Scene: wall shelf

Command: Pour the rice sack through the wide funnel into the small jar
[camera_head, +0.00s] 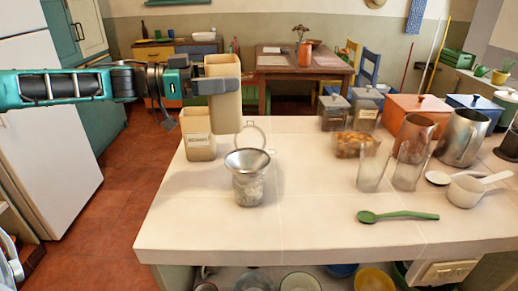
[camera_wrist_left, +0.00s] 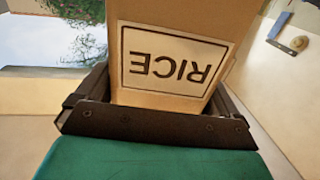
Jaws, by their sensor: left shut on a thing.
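My left gripper (camera_head: 218,86) is shut on the tan rice sack (camera_head: 226,112) and holds it upright above the counter's left side. In the left wrist view the sack (camera_wrist_left: 170,65) shows a "RICE" label upside down between the fingers. A metal wide funnel (camera_head: 247,160) sits in the mouth of the small clear jar (camera_head: 248,190), right of and below the sack. The jar looks pale inside; I cannot tell whether that is contents or reflection. My right gripper is not in view.
A second labelled tan container (camera_head: 200,148) stands below the held sack. A ring-shaped lid (camera_head: 250,135) is behind the funnel. A green spoon (camera_head: 398,216), clear glasses (camera_head: 371,172), a bag of brown food (camera_head: 357,144), and metal pitchers (camera_head: 463,138) occupy the right. The front-middle counter is clear.

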